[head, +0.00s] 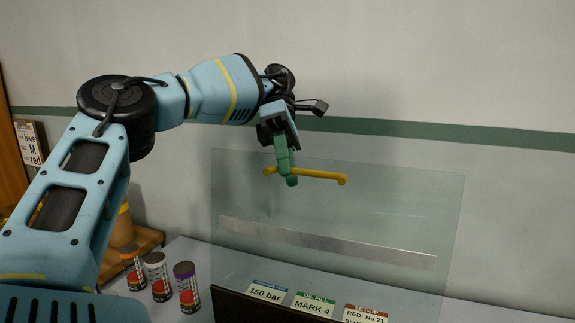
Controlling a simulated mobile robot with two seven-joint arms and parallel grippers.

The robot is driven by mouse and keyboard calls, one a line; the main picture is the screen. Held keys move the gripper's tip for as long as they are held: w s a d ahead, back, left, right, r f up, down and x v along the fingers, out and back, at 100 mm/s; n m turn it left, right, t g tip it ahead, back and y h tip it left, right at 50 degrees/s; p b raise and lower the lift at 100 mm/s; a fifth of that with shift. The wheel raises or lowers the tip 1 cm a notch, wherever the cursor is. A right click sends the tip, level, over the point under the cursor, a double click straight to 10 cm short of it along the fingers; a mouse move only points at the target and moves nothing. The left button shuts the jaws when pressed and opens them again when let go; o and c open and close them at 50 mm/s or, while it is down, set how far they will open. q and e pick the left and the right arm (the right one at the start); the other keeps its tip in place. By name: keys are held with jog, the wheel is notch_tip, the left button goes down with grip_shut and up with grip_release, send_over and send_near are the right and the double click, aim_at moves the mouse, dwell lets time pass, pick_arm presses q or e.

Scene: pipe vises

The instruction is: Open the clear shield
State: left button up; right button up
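The clear shield (400,215) is a large see-through panel in the middle of the head view. It stands nearly upright behind the front labels, with a pale strip (325,243) showing across its lower part. A yellow bar handle (322,175) is near its top edge. My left gripper (288,174), with green fingers, comes down from above onto the left part of the handle. The fingers are close together and appear shut on the bar, covering part of it. My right gripper is not in view.
Three small canisters (160,277) with orange, white and purple tops stand on the grey bench (200,255) at left. Labels (315,304) line a dark panel in front of the shield. A sign (29,143) hangs at far left.

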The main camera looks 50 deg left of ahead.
pick_arm(q)
jog(key=shift+s+r, duration=0.1)
